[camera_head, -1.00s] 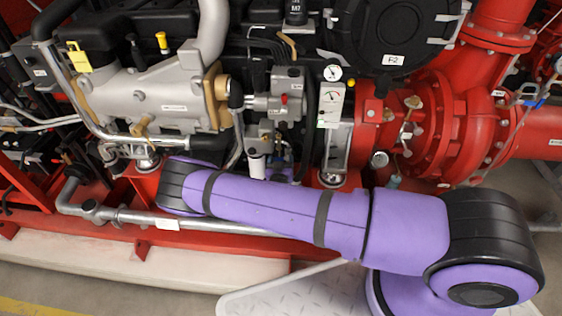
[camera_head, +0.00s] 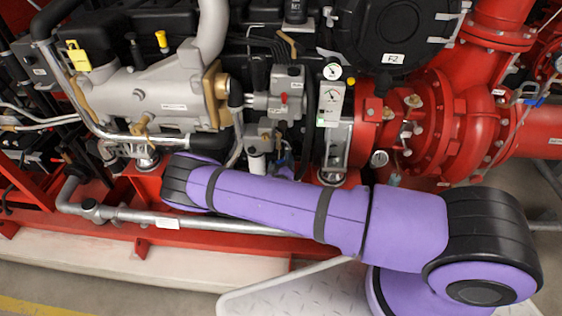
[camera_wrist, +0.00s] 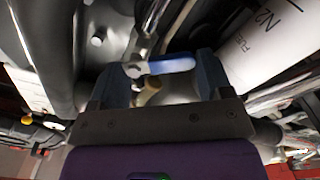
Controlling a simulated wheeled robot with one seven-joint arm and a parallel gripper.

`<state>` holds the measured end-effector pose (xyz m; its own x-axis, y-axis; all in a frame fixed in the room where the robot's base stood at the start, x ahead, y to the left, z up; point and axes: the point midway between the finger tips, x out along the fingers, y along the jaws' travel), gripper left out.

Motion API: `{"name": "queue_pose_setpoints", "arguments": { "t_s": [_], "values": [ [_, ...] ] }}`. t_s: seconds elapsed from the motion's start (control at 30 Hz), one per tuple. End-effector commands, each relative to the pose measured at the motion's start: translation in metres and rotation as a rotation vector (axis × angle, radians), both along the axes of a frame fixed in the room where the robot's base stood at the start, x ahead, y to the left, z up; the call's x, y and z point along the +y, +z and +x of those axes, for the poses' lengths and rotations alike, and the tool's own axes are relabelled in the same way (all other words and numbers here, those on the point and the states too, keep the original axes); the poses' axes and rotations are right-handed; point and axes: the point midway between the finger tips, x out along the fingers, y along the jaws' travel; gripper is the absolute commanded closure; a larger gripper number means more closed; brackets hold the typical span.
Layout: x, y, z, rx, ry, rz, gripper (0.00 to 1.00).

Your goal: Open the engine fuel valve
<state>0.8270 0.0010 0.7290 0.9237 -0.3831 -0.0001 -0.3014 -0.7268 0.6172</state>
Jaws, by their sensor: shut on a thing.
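In the wrist view, the fuel valve shows a blue lever handle (camera_wrist: 168,65) with a silver metal end at its left. My gripper (camera_wrist: 162,75) has one dark blue finger at each end of this lever, which lies across the space between them. The gripper is shut on the lever. A brass-coloured fitting (camera_wrist: 149,92) sits just below the lever, partly hidden by the gripper body. In the head view, the gripper and the valve are hidden behind my purple arm and the engine parts.
Grey pipework (camera_wrist: 45,50) is close on the left. In the head view, the engine's silver manifold (camera_head: 150,95), the red pump housing (camera_head: 440,120) and a low grey pipe (camera_head: 130,215) crowd the area.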

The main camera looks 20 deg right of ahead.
Motion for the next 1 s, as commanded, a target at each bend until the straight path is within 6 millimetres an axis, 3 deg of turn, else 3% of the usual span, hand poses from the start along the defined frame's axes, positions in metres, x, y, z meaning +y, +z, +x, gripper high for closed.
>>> {"name": "queue_pose_setpoints", "arguments": {
  "t_s": [0.6, 1.0],
  "values": [
    [-0.008, -0.011, -0.004, 0.221, 0.002, -0.532, 0.51],
    [-0.013, -0.014, -0.006, 0.322, 0.002, -0.775, 0.51]
  ]
}}
